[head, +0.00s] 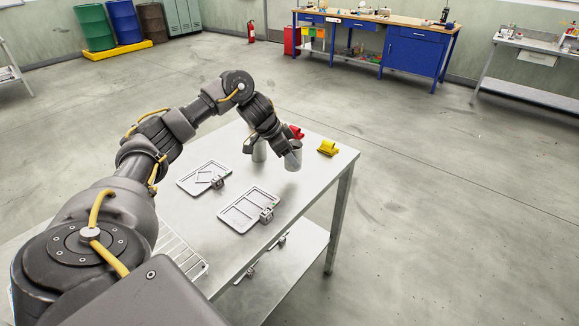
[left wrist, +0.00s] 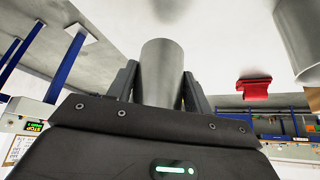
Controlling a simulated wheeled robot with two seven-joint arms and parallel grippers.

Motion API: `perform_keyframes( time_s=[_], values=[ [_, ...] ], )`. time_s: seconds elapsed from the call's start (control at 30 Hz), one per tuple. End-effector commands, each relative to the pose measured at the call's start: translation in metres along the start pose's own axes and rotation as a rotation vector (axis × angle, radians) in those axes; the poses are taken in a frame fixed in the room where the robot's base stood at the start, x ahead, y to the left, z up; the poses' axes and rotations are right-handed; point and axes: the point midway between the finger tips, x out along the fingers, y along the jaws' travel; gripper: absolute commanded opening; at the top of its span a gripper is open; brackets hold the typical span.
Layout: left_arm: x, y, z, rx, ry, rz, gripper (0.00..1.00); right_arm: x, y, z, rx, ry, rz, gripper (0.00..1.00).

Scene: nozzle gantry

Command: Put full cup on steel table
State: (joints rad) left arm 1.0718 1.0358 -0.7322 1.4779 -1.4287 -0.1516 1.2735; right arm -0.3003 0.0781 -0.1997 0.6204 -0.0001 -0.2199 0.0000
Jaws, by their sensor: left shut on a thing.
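My left gripper (head: 289,151) is shut on a grey metal cup (head: 294,160) at the far right part of the steel table (head: 315,187). In the left wrist view the same cup (left wrist: 162,72) stands between the two fingers. I cannot tell whether its base touches the table, and its contents are hidden. A second grey cup (head: 259,151) stands to its left, partly hidden by my gripper; it also shows at the edge of the left wrist view (left wrist: 300,38). My right gripper is not in view.
A red object (head: 296,132) and a yellow one (head: 328,148) sit near the table's far end. Two grey trays, one left (head: 190,184) and one nearer (head: 233,222), lie in the middle, with a wire rack (head: 180,252) at the near side. The right table edge is open.

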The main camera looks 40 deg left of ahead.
Motion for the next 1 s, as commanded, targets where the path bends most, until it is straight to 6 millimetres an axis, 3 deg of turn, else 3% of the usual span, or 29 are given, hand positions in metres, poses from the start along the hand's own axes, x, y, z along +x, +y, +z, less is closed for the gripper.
perform_keyframes(
  time_s=[0.27, 0.57, 0.93, 0.97, 1.0],
  values=[
    [0.007, -0.007, 0.003, 0.0, 0.0, 0.0, 0.24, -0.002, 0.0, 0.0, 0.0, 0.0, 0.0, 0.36],
    [0.036, -0.011, 0.019, 0.0, 0.0, 0.0, 0.24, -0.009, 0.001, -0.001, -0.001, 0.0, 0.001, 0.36],
    [0.039, -0.01, 0.021, 0.0, 0.001, 0.0, 0.24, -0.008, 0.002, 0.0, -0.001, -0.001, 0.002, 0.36],
    [0.039, -0.011, 0.021, 0.001, 0.0, -0.001, 0.54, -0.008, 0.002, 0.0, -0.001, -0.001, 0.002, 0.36],
    [0.039, -0.011, 0.021, 0.001, 0.0, -0.001, 0.6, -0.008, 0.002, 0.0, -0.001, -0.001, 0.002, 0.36]
  ],
)
